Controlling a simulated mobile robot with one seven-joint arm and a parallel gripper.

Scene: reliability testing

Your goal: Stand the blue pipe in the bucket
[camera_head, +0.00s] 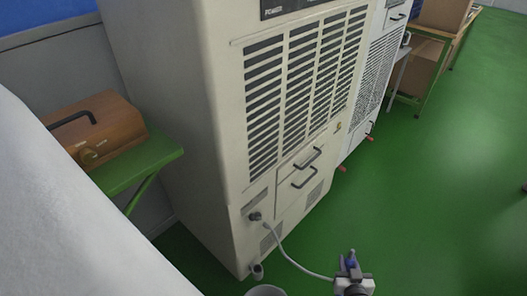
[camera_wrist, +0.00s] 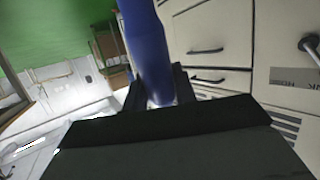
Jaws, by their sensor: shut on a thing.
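The blue pipe (camera_wrist: 145,45) is between the two dark fingers of my gripper (camera_wrist: 158,88) in the wrist view, and the gripper is shut on it. The pipe runs up out of the top of that view, so its far end is hidden. In the head view my gripper (camera_head: 351,264) is at the bottom, right of centre, with a small bit of blue between its fingers. A pale round rim, probably the bucket (camera_head: 265,290), shows at the bottom edge, left of my gripper. Most of it is cut off, and its inside is hardly visible.
A large cream cabinet (camera_head: 225,130) with vents and handles stands behind the rim. A grey hose (camera_head: 300,262) runs from its front toward my gripper. A green table (camera_head: 150,160) with a brown case (camera_head: 100,130) is at left. Green floor (camera_head: 450,150) is open at right.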

